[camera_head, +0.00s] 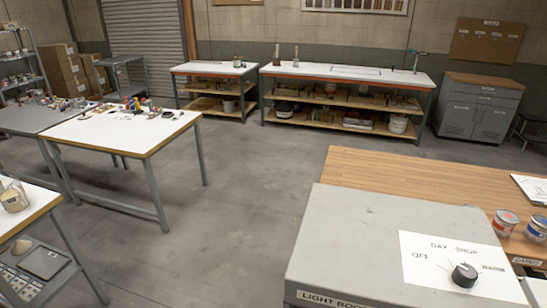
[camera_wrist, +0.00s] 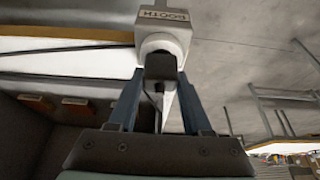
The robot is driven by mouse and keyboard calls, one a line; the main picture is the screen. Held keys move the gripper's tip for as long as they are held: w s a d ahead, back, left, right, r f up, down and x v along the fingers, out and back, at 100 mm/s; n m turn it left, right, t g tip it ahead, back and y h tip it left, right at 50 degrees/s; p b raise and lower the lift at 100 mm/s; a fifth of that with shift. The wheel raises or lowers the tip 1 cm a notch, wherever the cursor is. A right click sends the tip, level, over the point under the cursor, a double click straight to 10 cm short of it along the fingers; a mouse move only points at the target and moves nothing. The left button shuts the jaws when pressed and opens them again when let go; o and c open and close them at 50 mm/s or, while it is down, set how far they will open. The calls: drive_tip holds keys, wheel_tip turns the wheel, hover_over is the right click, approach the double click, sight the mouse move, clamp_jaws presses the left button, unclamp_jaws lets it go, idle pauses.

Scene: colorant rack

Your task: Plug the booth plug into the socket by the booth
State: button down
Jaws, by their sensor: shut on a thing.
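In the wrist view my gripper (camera_wrist: 160,76) is shut on the black booth plug (camera_wrist: 159,66), with a finger on each side. A thin dark cable trails from the plug back between the fingers. Directly beyond the plug is a pale socket box (camera_wrist: 178,36) labelled BOOTH, with a round collar. The plug's front end overlaps the collar; I cannot tell how deep it sits, as its pins are hidden. In the head view the grey light booth (camera_head: 345,228) stands at lower right. My gripper, the plug and the socket do not show there.
A wooden bench (camera_head: 400,172) with paint cans adjoins the booth. A sign and a black knob (camera_head: 465,274) are on the booth's top. A white table (camera_head: 120,132) with small items stands at left. The grey floor (camera_head: 235,200) between is clear.

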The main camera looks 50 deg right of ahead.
drive_tip(key=shift+c, duration=1.3)
unclamp_jaws()
drive_tip(key=b+v, duration=0.1)
drive_tip(key=v, duration=1.2)
drive_tip(key=shift+a, duration=0.1)
